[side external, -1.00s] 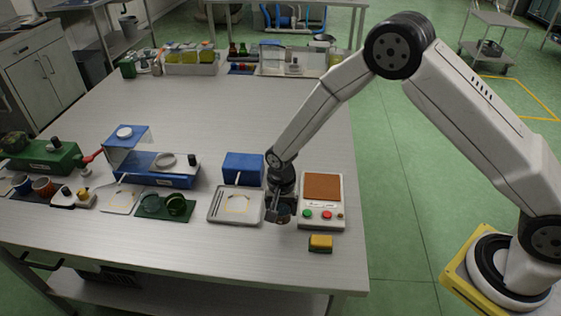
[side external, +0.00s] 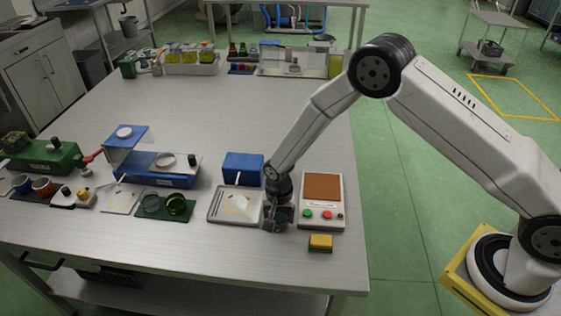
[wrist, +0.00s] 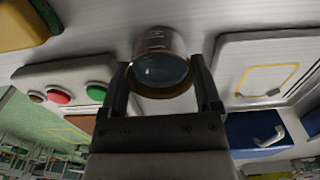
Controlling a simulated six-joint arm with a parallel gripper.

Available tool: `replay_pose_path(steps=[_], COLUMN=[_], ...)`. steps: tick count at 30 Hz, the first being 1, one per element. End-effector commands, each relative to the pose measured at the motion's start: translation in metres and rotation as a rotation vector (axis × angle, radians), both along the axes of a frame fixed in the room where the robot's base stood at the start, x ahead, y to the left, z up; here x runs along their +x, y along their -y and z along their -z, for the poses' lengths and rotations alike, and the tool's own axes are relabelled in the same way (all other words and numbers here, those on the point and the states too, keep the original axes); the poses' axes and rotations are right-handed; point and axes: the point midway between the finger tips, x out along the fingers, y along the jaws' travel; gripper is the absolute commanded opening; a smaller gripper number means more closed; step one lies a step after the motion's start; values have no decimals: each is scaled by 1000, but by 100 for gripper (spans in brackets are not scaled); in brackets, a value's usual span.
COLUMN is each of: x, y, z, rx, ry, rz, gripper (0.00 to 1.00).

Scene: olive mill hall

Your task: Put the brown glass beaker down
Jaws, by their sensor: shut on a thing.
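My gripper (side external: 278,218) is low over the table, in the gap between the grey tray and the white device with buttons. In the wrist view my gripper (wrist: 160,78) is shut on the brown glass beaker (wrist: 162,45), with one finger on each side of it. The beaker has a brownish wall and a bluish round face towards the camera. In the side view the fingers mostly hide it. I cannot tell whether its base touches the table.
The grey tray (side external: 216,217) with a yellow outline is just left of my gripper. The white device (side external: 309,224) with a brown top is right. A yellow sponge-like block (side external: 320,243) lies in front of it. A blue box (side external: 242,167) stands behind the tray. The front table strip is clear.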

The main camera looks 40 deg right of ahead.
Motion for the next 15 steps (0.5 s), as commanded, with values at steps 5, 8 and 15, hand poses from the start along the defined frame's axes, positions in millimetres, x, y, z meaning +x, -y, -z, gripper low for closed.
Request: replay_pose_path(steps=[5,8,15], x=[0,0,0], y=[0,0,0], z=[0,1,3], rx=[1,0,0], ry=[1,0,0], rz=[0,0,0], gripper=[43,43,100])
